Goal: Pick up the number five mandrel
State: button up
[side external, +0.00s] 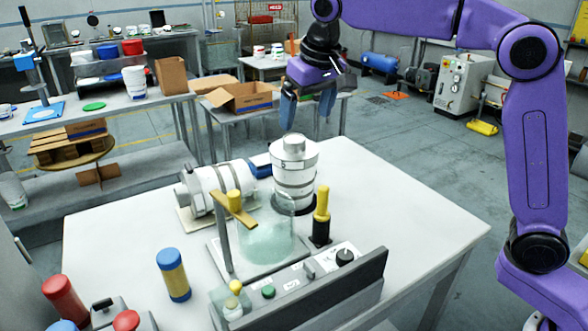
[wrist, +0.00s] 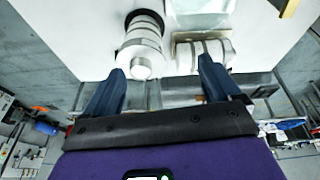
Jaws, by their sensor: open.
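A white banded mandrel (side external: 294,172) stands upright in a dark round base on the table. A small dark mark that looks like a 5 shows near its top, but it is too small to be sure. A second white banded mandrel (side external: 218,188) lies on its side on a cradle to the left. My gripper (side external: 306,120) is open and empty, above the upright mandrel and apart from it. In the wrist view the upright mandrel (wrist: 143,45) shows near the left finger of my gripper (wrist: 162,66), and the lying mandrel (wrist: 203,50) near the right finger.
A clear guard (side external: 266,238) and a yellow-handled post (side external: 321,215) stand in front of the mandrels. A control panel (side external: 300,285), a blue-and-yellow cylinder (side external: 173,275) and a red cylinder (side external: 64,297) are nearer the front. The table's right side (side external: 400,220) is clear.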

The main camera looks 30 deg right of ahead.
jog(key=w+d+r+m+t, duration=0.1)
jog(key=w+d+r+m, duration=0.2)
jog(key=w, duration=0.3)
jog(key=m+h, duration=0.1)
send_over(295, 138)
jog(key=s+a, duration=0.1)
jog(key=s, duration=0.1)
notch_tip(295, 138, down, 11)
jog(key=shift+r, duration=0.2)
jog(key=shift+s+x, duration=0.2)
jog(key=shift+x, duration=2.5)
jog(key=shift+d, duration=0.15)
grip_shut()
jog(key=shift+r, duration=0.1)
